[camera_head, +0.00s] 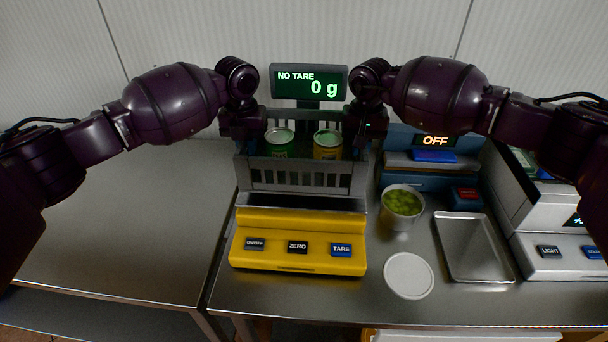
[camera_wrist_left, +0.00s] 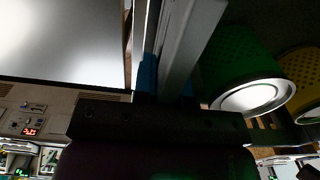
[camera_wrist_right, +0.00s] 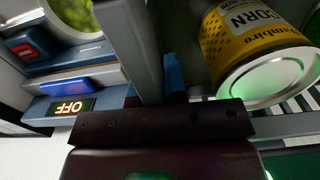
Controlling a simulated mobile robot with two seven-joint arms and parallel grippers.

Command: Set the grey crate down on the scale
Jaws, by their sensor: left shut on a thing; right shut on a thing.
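The grey crate (camera_head: 302,178) with slatted walls is held level between my two grippers, above the yellow scale (camera_head: 297,241). A dark gap shows between the crate's bottom and the scale body. The display (camera_head: 309,83) reads "NO TARE" and 0 g. A green can (camera_head: 279,143) and a yellow corn can (camera_head: 327,145) stand in the crate; they also show in the left wrist view (camera_wrist_left: 240,75) and right wrist view (camera_wrist_right: 255,45). My left gripper (camera_head: 241,138) is shut on the crate's left wall. My right gripper (camera_head: 364,138) is shut on its right wall.
Right of the scale are a cup of green pieces (camera_head: 402,205), a white round disc (camera_head: 408,276) and a metal tray (camera_head: 472,247). The left table (camera_head: 130,225) is clear.

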